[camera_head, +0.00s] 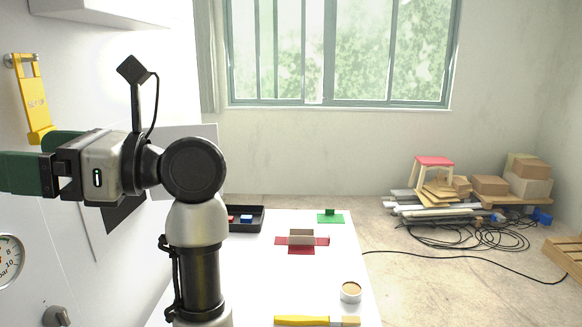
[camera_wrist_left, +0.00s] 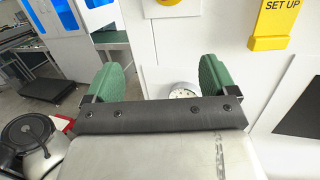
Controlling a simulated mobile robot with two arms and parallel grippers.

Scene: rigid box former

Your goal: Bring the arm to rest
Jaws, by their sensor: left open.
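My left arm (camera_head: 196,240) rises at the left of the head view and bends left at the top. My left gripper (camera_head: 40,157) points left, in front of the white panel, raised above the table. Its two green fingers also show in the left wrist view (camera_wrist_left: 163,80), spread wide apart with nothing between them. The fingertips run to the left edge of the head view. My right gripper is in neither view.
The white panel (camera_head: 100,60) carries a yellow lever (camera_head: 34,100), a gauge (camera_head: 9,262) and a knob (camera_head: 56,316). The white table (camera_head: 320,268) holds a black tray (camera_head: 259,227), red sheet (camera_head: 301,249), green piece (camera_head: 331,218), cup (camera_head: 350,292) and yellow-handled brush (camera_head: 303,321).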

